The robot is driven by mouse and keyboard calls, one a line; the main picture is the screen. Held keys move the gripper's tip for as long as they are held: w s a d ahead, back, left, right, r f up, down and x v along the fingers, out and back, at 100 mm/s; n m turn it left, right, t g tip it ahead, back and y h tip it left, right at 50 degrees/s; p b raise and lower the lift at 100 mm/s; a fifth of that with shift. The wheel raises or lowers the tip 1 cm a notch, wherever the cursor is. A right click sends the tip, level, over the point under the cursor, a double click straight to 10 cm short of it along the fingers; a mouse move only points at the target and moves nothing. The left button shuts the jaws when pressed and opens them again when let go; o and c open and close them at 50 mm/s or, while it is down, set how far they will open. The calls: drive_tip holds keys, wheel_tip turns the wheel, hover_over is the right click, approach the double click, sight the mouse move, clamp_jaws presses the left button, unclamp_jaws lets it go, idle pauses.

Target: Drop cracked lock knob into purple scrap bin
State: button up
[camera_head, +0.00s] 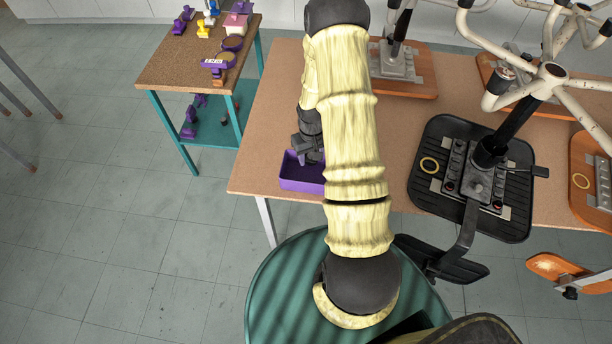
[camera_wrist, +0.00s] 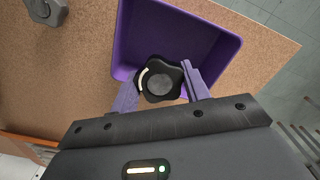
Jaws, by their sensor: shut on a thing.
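A black lobed knob with a pale curved mark on its face (camera_wrist: 160,82) is between the purple fingers of my gripper (camera_wrist: 161,88) in the wrist view. My gripper is shut on the knob. The purple scrap bin (camera_wrist: 228,50) is open-topped, and in the wrist view the knob shows against its inside. The height of the knob over the bin is hard to tell. In the head view the purple bin (camera_head: 300,186) sits at the front left of the table, partly behind my arm. My gripper (camera_head: 312,160) shows there at the bin; the knob is hidden.
A second dark knob (camera_wrist: 46,10) lies on the table left of the bin. Stripped chair parts on a black tray (camera_head: 440,208) stand to the right. A small cork-topped table (camera_head: 172,62) with purple and yellow items is at back left.

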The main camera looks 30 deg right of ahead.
drive_tip(key=shift+f+b, duration=0.8)
drive_tip(key=shift+f, duration=0.8)
drive_tip(key=o, duration=1.5)
drive_tip(key=shift+c, duration=0.2)
wheel_tip(320, 180, up, 18)
drive_tip(key=b, duration=0.2)
drive_tip(key=shift+f, duration=0.25)
